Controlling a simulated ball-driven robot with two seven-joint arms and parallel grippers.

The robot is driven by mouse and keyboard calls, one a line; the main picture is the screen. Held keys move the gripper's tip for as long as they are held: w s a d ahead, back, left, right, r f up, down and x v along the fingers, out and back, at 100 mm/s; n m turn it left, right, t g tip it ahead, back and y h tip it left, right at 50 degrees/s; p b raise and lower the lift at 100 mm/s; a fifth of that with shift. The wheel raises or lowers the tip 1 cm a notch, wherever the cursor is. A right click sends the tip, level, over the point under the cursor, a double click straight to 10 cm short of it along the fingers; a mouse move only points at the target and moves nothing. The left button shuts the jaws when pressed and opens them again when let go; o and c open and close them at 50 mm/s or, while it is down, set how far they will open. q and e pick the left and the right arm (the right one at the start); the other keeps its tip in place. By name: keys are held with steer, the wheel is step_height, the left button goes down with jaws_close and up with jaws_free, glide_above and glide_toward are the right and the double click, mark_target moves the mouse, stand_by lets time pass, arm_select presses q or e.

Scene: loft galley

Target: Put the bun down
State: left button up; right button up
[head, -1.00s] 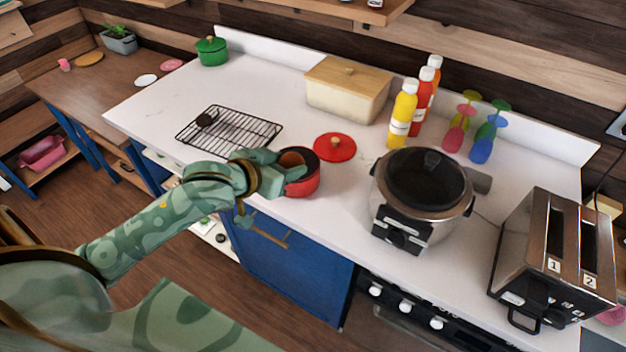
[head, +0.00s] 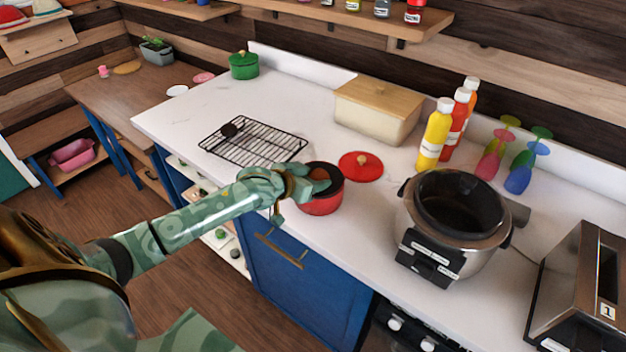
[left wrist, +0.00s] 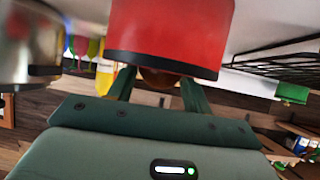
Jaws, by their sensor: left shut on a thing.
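The bun (head: 319,174) is a small brown shape at the mouth of the red pot (head: 322,204), partly hidden by my fingers. My left gripper (head: 309,183) reaches in from the left over the pot's near-left rim and is shut on the bun. In the left wrist view, the bun (left wrist: 160,77) shows brown between my two green fingers, right at the edge of the red pot (left wrist: 170,35). I cannot tell whether the bun touches the pot's bottom. My right gripper is not in view.
A red lid (head: 361,166) lies behind the pot. A wire rack (head: 252,141) is at the left, and a cooker (head: 451,225) at the right. A bread box (head: 377,113) and bottles (head: 436,135) stand at the back. Free counter (head: 190,112) lies at the far left.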

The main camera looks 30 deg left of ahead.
arm_select(q)
steer(key=shift+f, duration=0.55)
steer(key=o, duration=1)
steer(key=shift+c, duration=0.2)
steer(key=shift+s, duration=0.1)
steer(key=shift+r, duration=0.35)
steer(key=p+v, duration=0.3)
steer(key=v, duration=0.9)
steer(key=shift+r, duration=0.3)
